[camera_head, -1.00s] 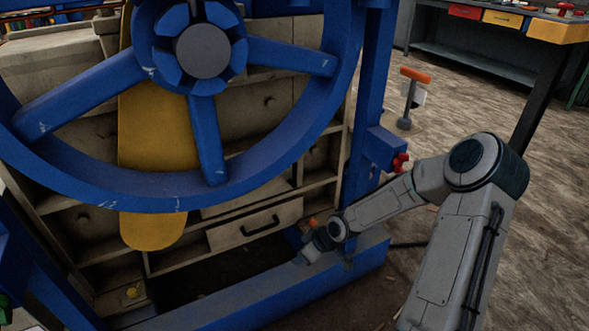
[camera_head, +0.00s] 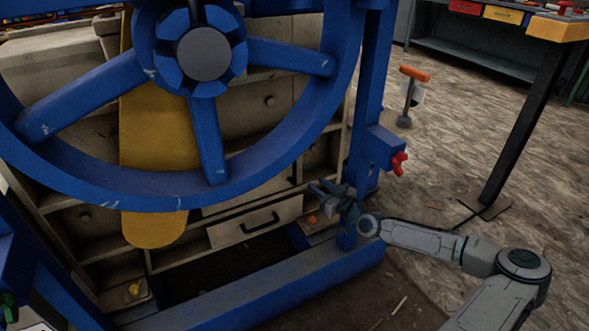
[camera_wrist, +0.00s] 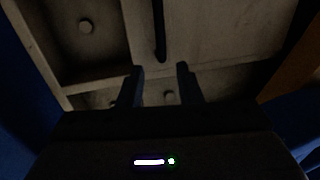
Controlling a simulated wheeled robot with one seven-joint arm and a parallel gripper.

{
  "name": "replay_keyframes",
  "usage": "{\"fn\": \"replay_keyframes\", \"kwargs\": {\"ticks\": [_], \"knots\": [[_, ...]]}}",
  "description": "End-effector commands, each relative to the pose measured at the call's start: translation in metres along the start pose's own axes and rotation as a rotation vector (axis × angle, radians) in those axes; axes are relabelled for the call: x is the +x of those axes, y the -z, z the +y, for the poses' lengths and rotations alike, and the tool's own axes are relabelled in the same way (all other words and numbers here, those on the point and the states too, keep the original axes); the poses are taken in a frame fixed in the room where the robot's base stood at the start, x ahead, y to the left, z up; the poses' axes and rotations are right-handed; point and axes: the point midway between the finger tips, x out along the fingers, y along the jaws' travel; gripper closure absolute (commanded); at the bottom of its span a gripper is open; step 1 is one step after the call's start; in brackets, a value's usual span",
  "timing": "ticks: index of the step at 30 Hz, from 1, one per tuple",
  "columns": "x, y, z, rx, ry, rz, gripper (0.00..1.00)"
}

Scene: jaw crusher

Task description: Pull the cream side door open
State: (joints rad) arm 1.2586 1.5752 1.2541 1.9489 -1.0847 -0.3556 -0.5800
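The cream side door (camera_head: 232,233) is a low, shallow panel with a black bar handle (camera_head: 260,224), set in the cream frame behind the blue wheel. It looks closed. In the wrist view the cream panel (camera_wrist: 215,30) fills the upper middle, with the dark handle (camera_wrist: 159,32) running down from the top edge. My gripper (camera_head: 325,192) is to the right of the door, beside the blue post. In the wrist view its two dark fingers (camera_wrist: 161,80) are apart with nothing between them. The handle's end lies just beyond the gap, and I see no contact.
The large blue spoked wheel (camera_head: 212,140) stands in front of the upper frame. A blue beam (camera_head: 275,287) crosses below the door, and a blue post (camera_head: 368,105) rises at right. An orange-topped lever (camera_head: 408,98) stands on open floor further right.

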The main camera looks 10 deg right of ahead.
Motion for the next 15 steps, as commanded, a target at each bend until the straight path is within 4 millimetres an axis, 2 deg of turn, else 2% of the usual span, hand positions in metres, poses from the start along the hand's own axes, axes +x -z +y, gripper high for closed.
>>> {"fn": "replay_keyframes", "kwargs": {"ticks": [15], "knots": [[0.097, -0.003, -0.002, -0.001, 0.002, -0.002, 0.68]]}}
